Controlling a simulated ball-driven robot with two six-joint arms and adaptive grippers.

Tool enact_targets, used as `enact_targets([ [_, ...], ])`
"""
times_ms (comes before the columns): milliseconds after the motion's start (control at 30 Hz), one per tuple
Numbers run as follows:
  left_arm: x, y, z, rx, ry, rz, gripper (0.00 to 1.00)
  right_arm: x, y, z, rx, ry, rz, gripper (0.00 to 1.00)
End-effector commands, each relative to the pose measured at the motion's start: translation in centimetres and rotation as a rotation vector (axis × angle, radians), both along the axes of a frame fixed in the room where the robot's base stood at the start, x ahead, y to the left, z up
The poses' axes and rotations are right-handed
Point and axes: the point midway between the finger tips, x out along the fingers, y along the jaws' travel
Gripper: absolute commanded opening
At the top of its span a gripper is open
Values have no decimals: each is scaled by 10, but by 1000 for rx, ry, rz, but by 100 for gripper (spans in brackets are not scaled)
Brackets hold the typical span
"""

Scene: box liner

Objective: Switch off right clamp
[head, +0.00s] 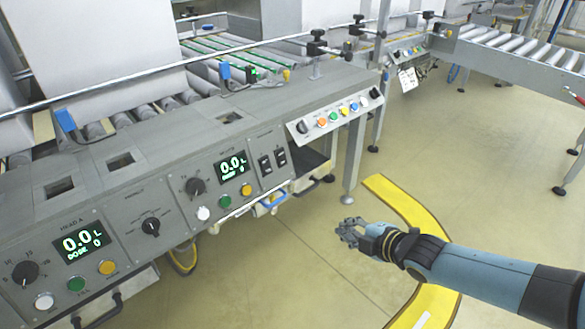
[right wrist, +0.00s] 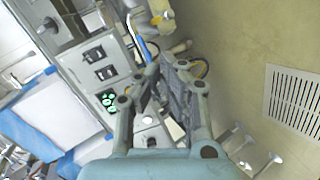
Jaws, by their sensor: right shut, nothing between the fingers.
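Two black rocker switches sit side by side on a small panel at the right end of the grey console, a left switch (head: 265,164) and a right switch (head: 280,156). Their labels are too small to read, and I cannot tell their on or off positions. In the right wrist view two dark switches also show, one at upper left (right wrist: 93,55) and one below it (right wrist: 106,73). My right gripper (head: 343,232) is shut and empty, over the floor to the right of and apart from the switches. My left gripper is not in view.
The console front (head: 130,205) carries knobs, buttons and two green displays reading 0.0. A sloped button box (head: 335,117) juts out above and right of the switches. Blue-handled fittings (head: 268,204) hang below them. A table leg (head: 354,160) stands between; open floor lies right.

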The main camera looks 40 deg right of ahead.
Motion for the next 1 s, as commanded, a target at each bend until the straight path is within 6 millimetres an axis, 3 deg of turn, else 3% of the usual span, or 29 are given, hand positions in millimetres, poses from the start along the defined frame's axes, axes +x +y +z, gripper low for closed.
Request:
enact_targets([
  [33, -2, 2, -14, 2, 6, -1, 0, 24, -4, 18, -65, -73, 60, 0],
  [100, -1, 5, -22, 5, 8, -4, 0, 52, -6, 53, -142, -169, 130, 0],
  [200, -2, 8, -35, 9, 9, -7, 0, 80, -7, 89, -206, -268, 199, 0],
  [267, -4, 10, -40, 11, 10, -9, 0, 88, -9, 99, -225, -290, 217, 0],
  [767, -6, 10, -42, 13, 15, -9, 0, 93, -16, 102, -242, -294, 223, 0],
  [1000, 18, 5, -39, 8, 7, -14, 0, 99, -15, 98, -241, -293, 224, 0],
])
